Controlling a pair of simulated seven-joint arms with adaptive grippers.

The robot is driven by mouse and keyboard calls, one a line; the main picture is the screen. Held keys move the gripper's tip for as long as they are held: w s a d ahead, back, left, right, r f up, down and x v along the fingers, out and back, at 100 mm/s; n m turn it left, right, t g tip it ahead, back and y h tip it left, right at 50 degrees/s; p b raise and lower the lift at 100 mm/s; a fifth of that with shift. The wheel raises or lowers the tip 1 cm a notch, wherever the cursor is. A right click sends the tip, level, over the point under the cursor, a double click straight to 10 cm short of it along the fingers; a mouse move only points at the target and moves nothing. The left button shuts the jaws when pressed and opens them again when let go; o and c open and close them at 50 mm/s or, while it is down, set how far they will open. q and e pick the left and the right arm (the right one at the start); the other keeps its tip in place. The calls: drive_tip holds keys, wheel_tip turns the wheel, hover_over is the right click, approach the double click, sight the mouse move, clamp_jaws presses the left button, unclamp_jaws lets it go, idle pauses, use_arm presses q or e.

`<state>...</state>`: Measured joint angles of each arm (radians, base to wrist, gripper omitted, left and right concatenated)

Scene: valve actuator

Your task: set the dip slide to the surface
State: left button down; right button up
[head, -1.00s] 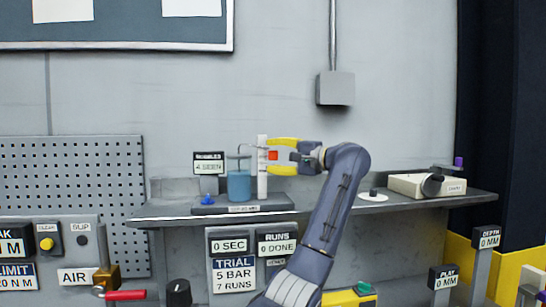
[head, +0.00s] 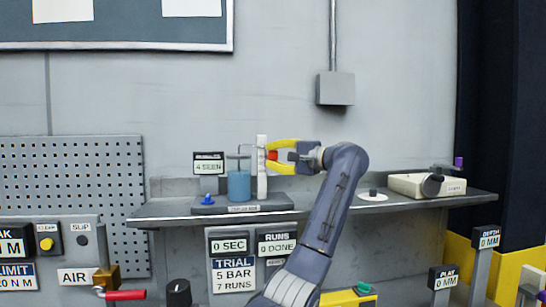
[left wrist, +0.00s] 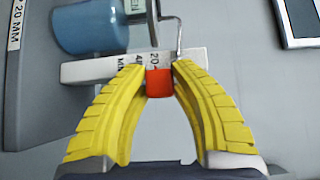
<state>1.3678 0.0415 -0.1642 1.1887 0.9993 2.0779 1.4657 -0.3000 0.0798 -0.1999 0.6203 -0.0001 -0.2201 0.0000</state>
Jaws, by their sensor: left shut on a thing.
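The dip slide shows as a red block (head: 272,155) beside an upright white scale post (head: 262,166). In the left wrist view the red block (left wrist: 159,83) sits against the marked post (left wrist: 95,71). A bent grey wire (left wrist: 178,30) runs from the post area towards the blue jar (left wrist: 90,22). The jar (head: 239,186) stands left of the post; the liquid surface inside is not clear. My left gripper (head: 270,155), with yellow fingers, is shut on the red block, one fingertip (left wrist: 160,75) on each side. My right gripper is not in view.
Jar and post stand on a dark base (head: 215,207) on a grey shelf (head: 320,206). A small sign (head: 208,163) and blue knob (head: 207,199) are at the left. A beige box (head: 405,185) stands at the right. A wall box (head: 335,88) hangs above.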

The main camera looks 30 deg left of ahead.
use_arm(q)
drive_tip(key=shift+s+r, duration=0.1)
drive_tip(key=shift+r, duration=1.3)
drive_tip(key=c, duration=1.1)
unclamp_jaws()
drive_tip(key=shift+f, duration=0.1)
drive_tip(key=shift+d+f, duration=0.1)
drive_tip(key=shift+d, duration=0.2)
drive_tip(key=d, duration=1.1)
drive_tip(key=shift+s+d, duration=0.15)
